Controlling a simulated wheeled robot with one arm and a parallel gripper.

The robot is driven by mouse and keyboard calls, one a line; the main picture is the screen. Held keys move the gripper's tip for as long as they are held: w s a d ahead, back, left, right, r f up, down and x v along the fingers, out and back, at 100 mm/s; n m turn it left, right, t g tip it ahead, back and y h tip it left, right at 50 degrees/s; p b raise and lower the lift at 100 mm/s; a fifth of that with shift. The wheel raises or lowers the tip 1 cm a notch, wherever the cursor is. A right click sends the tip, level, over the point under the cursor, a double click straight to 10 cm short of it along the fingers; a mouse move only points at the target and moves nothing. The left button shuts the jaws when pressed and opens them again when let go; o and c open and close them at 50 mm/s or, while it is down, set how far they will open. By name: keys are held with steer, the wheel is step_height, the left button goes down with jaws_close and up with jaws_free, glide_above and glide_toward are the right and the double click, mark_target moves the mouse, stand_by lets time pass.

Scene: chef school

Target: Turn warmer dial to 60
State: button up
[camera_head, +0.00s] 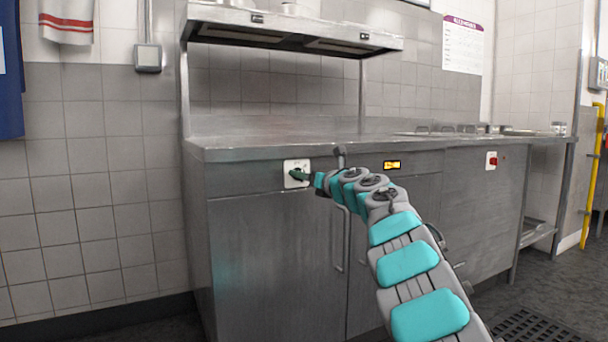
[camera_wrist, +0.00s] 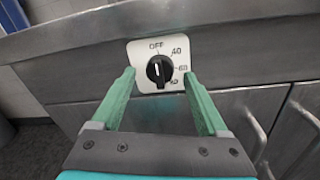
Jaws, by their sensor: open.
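The warmer dial (camera_wrist: 159,69) is a round black knob on a white square plate (camera_wrist: 136,50) on the steel cabinet front. In the wrist view its white mark points up, near OFF. The plate reads OFF at the top and 40 at upper right; the smaller numbers at right and lower right are hard to read. My gripper (camera_wrist: 159,74) is open, its green fingers on either side of the dial with visible gaps. In the head view the plate (camera_head: 291,164) shows behind my gripper (camera_head: 298,176), which hides part of the dial.
The steel counter (camera_head: 300,147) runs above the dial, with a raised warming shelf (camera_head: 290,27) over it. A lit orange display (camera_head: 391,164) and a red switch (camera_head: 492,161) sit farther right. Vertical door handles (camera_wrist: 262,140) are at lower right in the wrist view.

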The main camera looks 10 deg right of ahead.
steer(key=shift+w+a, duration=0.2)
steer(key=shift+w, duration=0.4)
jaws_close()
stand_by(0.4)
